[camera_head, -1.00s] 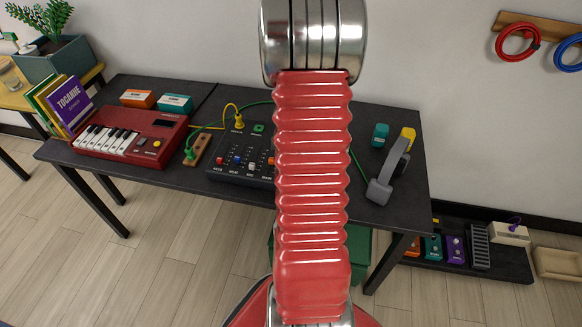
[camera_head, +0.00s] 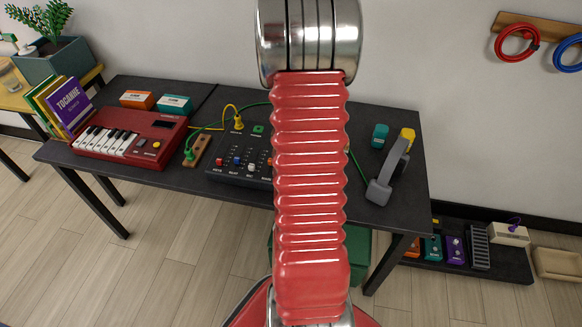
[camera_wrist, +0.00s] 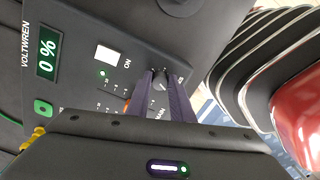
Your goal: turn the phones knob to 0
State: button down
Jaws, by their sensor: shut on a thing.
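The dark mixer (camera_head: 221,171) stands on the black table, its right part hidden behind my arm in the head view. In the wrist view its panel (camera_wrist: 90,25) shows the name VOLTWREN and a green display (camera_wrist: 47,55) reading "0 %". My gripper (camera_wrist: 161,82) has its two dark fingers on either side of a small dark knob (camera_wrist: 160,76) and is shut on it. The label MAIN lies near the fingers. I cannot read a PHONES label, so I cannot tell whether this is the phones knob.
A red keyboard (camera_head: 125,139) stands left of the mixer. Yellow (camera_head: 231,110) and green cables run by the mixer. A white square button (camera_wrist: 109,57) marked ON is close to the held knob.

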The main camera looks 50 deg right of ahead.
jog(key=shift+a+n, duration=0.25)
jog(key=shift+n, duration=0.15)
jog(key=c, duration=1.8)
grip_release()
jog(key=shift+o, duration=1.2)
jog(key=shift+d, duration=0.1)
notch_tip(320, 180, up, 14)
jog(key=shift+w+d+f, duration=0.15)
jog(key=shift+w+d, duration=0.05)
